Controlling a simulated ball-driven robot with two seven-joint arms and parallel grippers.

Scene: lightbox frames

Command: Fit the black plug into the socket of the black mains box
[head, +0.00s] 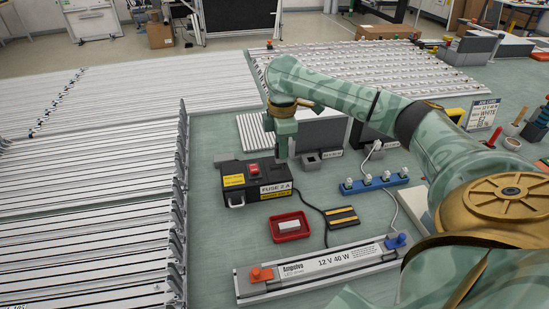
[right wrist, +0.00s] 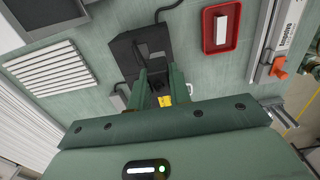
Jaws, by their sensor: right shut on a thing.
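The black mains box (head: 256,186) stands on the green bench in the head view, with a red switch, yellow labels and a "FUSE 2 A" label. It also shows in the right wrist view (right wrist: 127,52), beyond the fingers. My right gripper (head: 283,152) points down at the box's far right side. In the right wrist view its two fingers (right wrist: 160,88) are close together on a small dark thing, taken as the black plug (right wrist: 158,82). The plug is mostly hidden, and I cannot tell whether it touches the socket. My left gripper is in neither view.
A red tray (head: 305,233) with a white block lies before the box. A 12 V 40 W LED driver (head: 320,263) lies nearer. A blue socket strip (head: 376,185) stands right of the box. White rails (head: 90,215) fill the left side.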

